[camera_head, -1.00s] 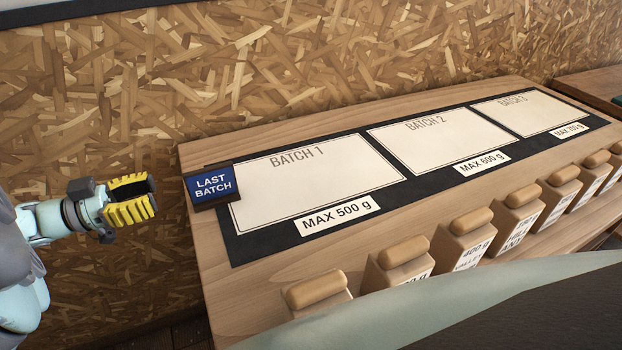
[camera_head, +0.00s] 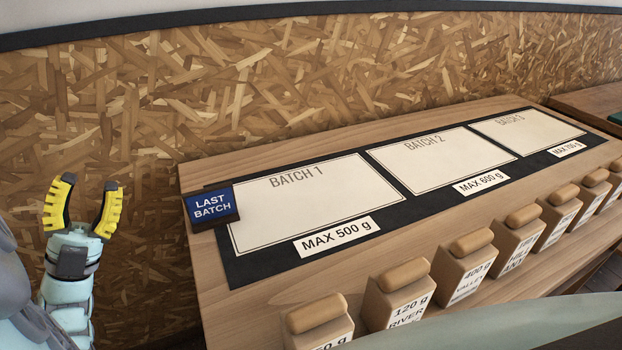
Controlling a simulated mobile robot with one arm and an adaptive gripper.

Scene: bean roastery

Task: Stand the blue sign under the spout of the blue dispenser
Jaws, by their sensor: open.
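The blue sign (camera_head: 211,204) reads "LAST BATCH" and stands upright on a dark base at the left end of the wooden table (camera_head: 222,312). It is at the left edge of the black mat, beside the Batch 1 field. My gripper (camera_head: 86,192), with yellow ribbed fingers, is at the left of the view, left of the table and apart from the sign. Its fingers point up, are spread open and hold nothing. No blue dispenser or spout is in view.
A black mat (camera_head: 262,270) carries three pale fields: Batch 1 (camera_head: 320,205), Batch 2 (camera_head: 440,158) and Batch 3 (camera_head: 525,133). Several wooden blocks with weight labels, such as the 120 g one (camera_head: 400,292), line the front edge. A chipboard wall (camera_head: 300,85) stands behind.

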